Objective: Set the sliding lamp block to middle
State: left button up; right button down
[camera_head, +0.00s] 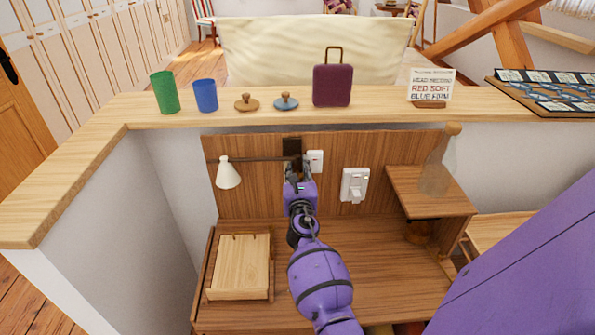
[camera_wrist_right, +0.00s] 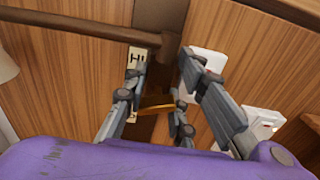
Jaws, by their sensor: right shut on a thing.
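A dark vertical plate (camera_head: 291,146) is on the wooden back panel, with a brown lamp arm (camera_head: 250,159) running left from it to a white cone shade (camera_head: 228,172). In the right wrist view the lamp arm (camera_wrist_right: 80,29) crosses the top and joins a brown block (camera_wrist_right: 157,17). A pale label (camera_wrist_right: 136,59), partly hidden and perhaps reading "HI", sits below the arm. My right gripper (camera_head: 298,170) is at the plate's lower part; its fingers (camera_wrist_right: 157,90) are closed around a small golden-brown tab (camera_wrist_right: 157,103). The tab's link to the sliding block is hidden.
A white outlet plate (camera_head: 315,161) and a switch (camera_head: 354,185) sit just right of the gripper. A shelf (camera_head: 415,203) holds a clear bottle (camera_head: 437,165) further right. A wooden box (camera_head: 240,265) lies lower left. Cups stand on the ledge (camera_head: 400,112) above.

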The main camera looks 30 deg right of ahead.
notch_tip(320, 180, down, 5)
jog(key=b, duration=0.3)
jog(key=shift+r, duration=0.2)
jog(key=c, duration=1.9)
grip_release()
jog(key=o, duration=0.5)
jog(key=shift+r, duration=0.15)
jog(key=shift+c, duration=0.2)
pick_arm(q)
jog(key=f, duration=0.1)
jog(key=s+f, duration=0.1)
jog(key=f, duration=0.1)
jog(key=shift+s+f+g, duration=0.3)
jog(key=shift+s, duration=0.05)
jog(key=shift+w, duration=0.1)
pick_arm(e)
jog(key=v, duration=1.2)
jog(key=shift+s, duration=0.1)
